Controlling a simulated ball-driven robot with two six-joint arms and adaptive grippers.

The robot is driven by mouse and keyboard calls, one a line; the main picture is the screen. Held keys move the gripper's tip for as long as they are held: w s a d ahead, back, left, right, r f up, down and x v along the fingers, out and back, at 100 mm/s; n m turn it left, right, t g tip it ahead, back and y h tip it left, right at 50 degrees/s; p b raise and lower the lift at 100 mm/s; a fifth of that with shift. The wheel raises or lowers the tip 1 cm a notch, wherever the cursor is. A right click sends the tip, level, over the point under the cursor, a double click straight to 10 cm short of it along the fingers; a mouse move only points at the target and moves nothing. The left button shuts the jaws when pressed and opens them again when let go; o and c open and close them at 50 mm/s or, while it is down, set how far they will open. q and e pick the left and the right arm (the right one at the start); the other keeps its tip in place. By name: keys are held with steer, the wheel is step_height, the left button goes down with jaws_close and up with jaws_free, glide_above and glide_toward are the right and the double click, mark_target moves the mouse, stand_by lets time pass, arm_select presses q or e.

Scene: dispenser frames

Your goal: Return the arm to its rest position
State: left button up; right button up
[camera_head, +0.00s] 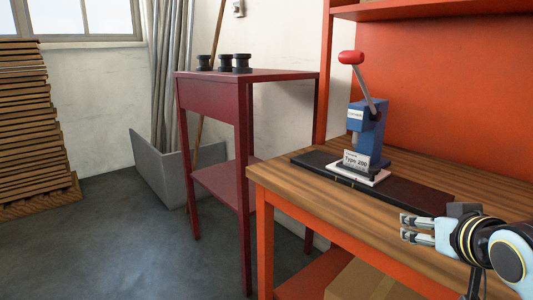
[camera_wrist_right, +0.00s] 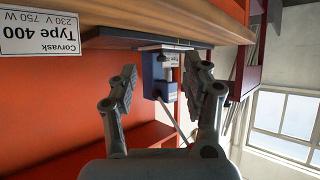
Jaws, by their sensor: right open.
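My right gripper (camera_head: 404,228) is at the lower right of the head view, near the front edge of the wooden workbench (camera_head: 300,188). Its two fingers are spread and nothing is between them. The open fingers also show in the right wrist view (camera_wrist_right: 160,78), which is upside down. A blue lever press (camera_head: 367,128) with a red knob stands on the bench, beyond the gripper and apart from it. The press also shows between the fingers in the wrist view (camera_wrist_right: 160,86). My left gripper is not in view.
A black strip (camera_head: 425,198) lies on the bench under the press. A label (camera_head: 355,160) reads "Type 200"; another in the wrist view (camera_wrist_right: 40,33) reads "Type 400". A dark red stand (camera_head: 215,93) holds three black spools (camera_head: 225,62). A cardboard box (camera_head: 362,282) sits below the bench.

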steer(key=s+f+n+g, duration=0.1)
steer(key=s+f+g, duration=0.2)
steer(key=s, duration=0.7)
steer(key=s+a+f+g, duration=0.1)
steer(key=s+f+g, duration=0.15)
steer(key=s, duration=0.65)
steer(key=s+f+n+g, duration=0.15)
steer(key=s+g, duration=0.25)
steer(key=s, duration=0.6)
step_height(320, 180, down, 25)
steer(key=d+m, duration=0.1)
steer(key=d, duration=0.1)
steer(key=s+d+f+g, duration=0.1)
steer(key=s+f+g, duration=0.1)
steer(key=s+f, duration=1.6)
steer(key=shift+s+d, duration=0.15)
steer(key=shift+s, duration=0.75)
steer(key=shift+m, duration=0.25)
